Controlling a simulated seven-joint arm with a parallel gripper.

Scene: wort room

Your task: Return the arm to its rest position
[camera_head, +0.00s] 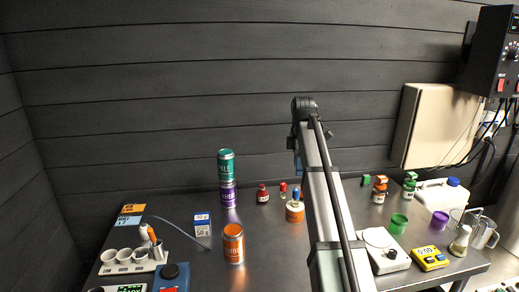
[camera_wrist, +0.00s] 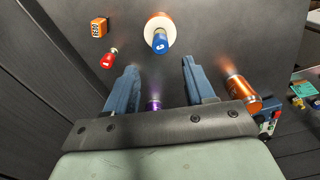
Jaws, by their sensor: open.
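My arm (camera_head: 328,200) reaches up and away over the steel table in the head view. Its far end hides most of my gripper there. In the wrist view my gripper (camera_wrist: 160,72) is open, its two blue fingers apart. A purple thing (camera_wrist: 154,104) shows partly in the gap near the palm; I cannot tell how far beyond the fingers it is. A blue-capped vial on a white-topped orange holder (camera_wrist: 153,22) lies past the fingertips. This holder also shows in the head view (camera_head: 295,213), left of my arm.
A green can (camera_head: 226,166) stands on a purple can (camera_head: 228,194). An orange can (camera_head: 233,246) stands in front. A white rack (camera_head: 115,268) is at left. Right of my arm are a scale (camera_head: 390,262), a yellow timer (camera_head: 430,260) and a green cup (camera_head: 398,224). A wall box (camera_head: 432,125) hangs behind.

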